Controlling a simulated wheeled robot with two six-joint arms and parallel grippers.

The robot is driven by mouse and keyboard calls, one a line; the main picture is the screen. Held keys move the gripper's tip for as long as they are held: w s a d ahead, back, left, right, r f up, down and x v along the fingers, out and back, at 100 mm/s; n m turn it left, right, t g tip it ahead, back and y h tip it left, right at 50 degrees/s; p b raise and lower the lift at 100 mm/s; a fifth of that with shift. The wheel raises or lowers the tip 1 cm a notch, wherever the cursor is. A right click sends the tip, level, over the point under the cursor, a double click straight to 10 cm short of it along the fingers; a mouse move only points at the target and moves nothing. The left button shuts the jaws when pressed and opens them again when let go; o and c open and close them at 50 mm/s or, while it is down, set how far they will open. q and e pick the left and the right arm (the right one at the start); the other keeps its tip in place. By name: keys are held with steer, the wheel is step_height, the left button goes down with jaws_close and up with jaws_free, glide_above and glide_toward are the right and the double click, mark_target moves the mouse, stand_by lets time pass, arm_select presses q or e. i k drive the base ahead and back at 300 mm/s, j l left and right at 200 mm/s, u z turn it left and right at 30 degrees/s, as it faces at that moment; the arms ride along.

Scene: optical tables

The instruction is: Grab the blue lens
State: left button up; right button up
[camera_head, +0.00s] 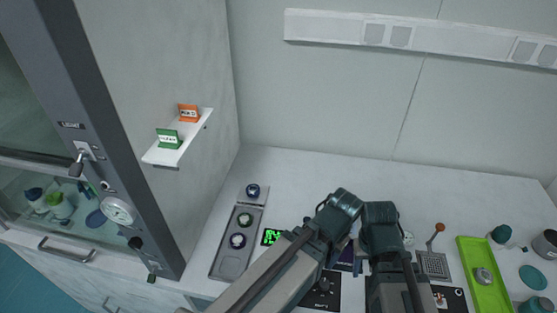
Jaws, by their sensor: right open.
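The blue lens (253,191) is a small round dark-blue piece at the far end of a narrow grey tray (229,262) on the bench, left of the middle. A green-ringed lens (244,220) and a pale-centred one (237,241) sit nearer in the same tray.
A wall shelf (160,155) with orange and green labels hangs above the left side. A grey cabinet stands at left. A bright green tray (487,270), a small lever device (433,262) and round containers are at right. My arm hides part of the bench.

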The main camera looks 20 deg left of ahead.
mark_target(252, 190)
steer(key=k+j+z, duration=0.35)
steer(key=j, duration=0.15)
steer(key=k+j+z, duration=0.3)
steer(key=j, duration=0.15)
